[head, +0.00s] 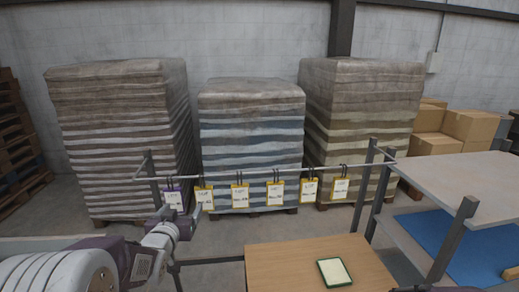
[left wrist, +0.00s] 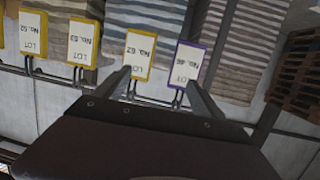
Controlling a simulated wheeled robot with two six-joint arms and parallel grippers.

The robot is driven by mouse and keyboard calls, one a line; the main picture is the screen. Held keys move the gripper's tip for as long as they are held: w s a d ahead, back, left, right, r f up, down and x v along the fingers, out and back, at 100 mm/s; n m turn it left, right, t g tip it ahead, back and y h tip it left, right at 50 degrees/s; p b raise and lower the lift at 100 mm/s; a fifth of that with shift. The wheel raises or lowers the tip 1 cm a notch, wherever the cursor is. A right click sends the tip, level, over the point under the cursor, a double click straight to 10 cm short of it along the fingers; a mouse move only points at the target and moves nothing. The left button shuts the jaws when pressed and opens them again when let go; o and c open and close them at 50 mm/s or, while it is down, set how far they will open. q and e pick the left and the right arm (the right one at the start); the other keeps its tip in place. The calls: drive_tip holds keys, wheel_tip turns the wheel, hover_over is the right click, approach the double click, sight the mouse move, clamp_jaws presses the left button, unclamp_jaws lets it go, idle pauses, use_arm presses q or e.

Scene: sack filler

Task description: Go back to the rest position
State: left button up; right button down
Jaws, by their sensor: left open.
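My left arm comes in from the lower left in the head view. Its gripper (head: 184,214) is open and empty, close to the left end of a thin rail (head: 225,171) hung with several lot tags. In the left wrist view the two fingers of the gripper (left wrist: 156,78) stand apart. Their tips overlap the purple-framed tag (left wrist: 185,63) and a yellow-framed tag (left wrist: 139,52) in the picture; I cannot tell whether they touch. The purple-framed tag (head: 174,199) hangs leftmost in the head view, beside a yellow-framed tag (head: 204,197). My right gripper is not visible.
A wooden table (head: 290,262) holds a green-edged pad (head: 334,272) in front. A grey shelf unit (head: 462,178) stands at right over a blue mat (head: 440,240). Three wrapped pallet stacks (head: 250,110) stand behind the rail. Cardboard boxes (head: 468,126) are at the back right.

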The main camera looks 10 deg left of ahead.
use_arm(q)
drive_tip(key=s+d+f+m+g+h, duration=0.1)
drive_tip(key=s+d+f+g+h, duration=0.1)
drive_tip(key=s+d+f+g, duration=0.9)
drive_tip(key=s+f+g, duration=0.3)
drive_tip(key=s+f, duration=0.6)
drive_tip(key=s, duration=0.5)
drive_tip(key=shift+d, duration=0.2)
